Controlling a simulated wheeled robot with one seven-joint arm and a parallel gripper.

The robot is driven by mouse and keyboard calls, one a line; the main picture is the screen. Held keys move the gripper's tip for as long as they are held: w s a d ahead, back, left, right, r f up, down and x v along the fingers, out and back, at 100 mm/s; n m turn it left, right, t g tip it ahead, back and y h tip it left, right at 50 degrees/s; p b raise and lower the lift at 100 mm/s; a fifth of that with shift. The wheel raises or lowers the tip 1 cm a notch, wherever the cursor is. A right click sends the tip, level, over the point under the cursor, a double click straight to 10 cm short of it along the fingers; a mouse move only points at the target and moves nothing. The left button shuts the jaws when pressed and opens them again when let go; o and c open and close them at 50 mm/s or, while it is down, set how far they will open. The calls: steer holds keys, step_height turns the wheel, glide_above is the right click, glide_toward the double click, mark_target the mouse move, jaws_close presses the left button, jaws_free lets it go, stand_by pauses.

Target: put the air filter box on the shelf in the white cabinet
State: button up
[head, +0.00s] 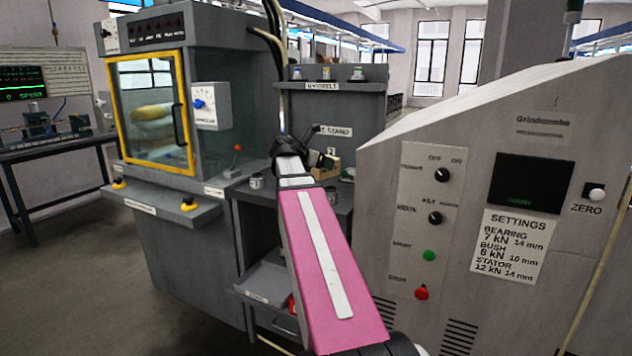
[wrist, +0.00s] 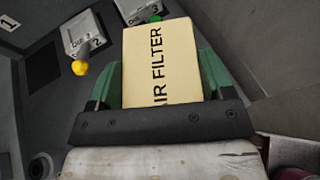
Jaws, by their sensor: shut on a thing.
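The air filter box (wrist: 160,62) is a tan carton with "AIR FILTER" printed in black. In the wrist view it stands between the two green fingers of my gripper (wrist: 163,88), which is shut on it. In the head view, the box (head: 326,168) shows partly behind my pink arm and dark wrist, above the grey bench. My gripper (head: 318,160) is mostly hidden there. I cannot make out a white cabinet with a shelf in either view.
A grey machine with a yellow-framed window (head: 152,112) stands left. A large grey control console (head: 500,190) stands close on the right. A grey rack (head: 335,98) stands behind my arm. The wrist view shows a yellow knob (wrist: 81,68) near the box. Floor is clear at lower left.

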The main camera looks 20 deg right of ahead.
steer(key=w+d+f, duration=0.1)
steer(key=w, duration=0.1)
steer(key=w+d+f, duration=0.1)
steer(key=w+f, duration=0.1)
steer(key=w+d+f, duration=0.1)
steer(key=w, duration=0.2)
steer(key=shift+d+f, duration=0.25)
steer(key=shift+f, duration=2.1)
steer(key=shift+f, duration=0.2)
steer(key=o, duration=1)
steer(key=shift+c, duration=0.2)
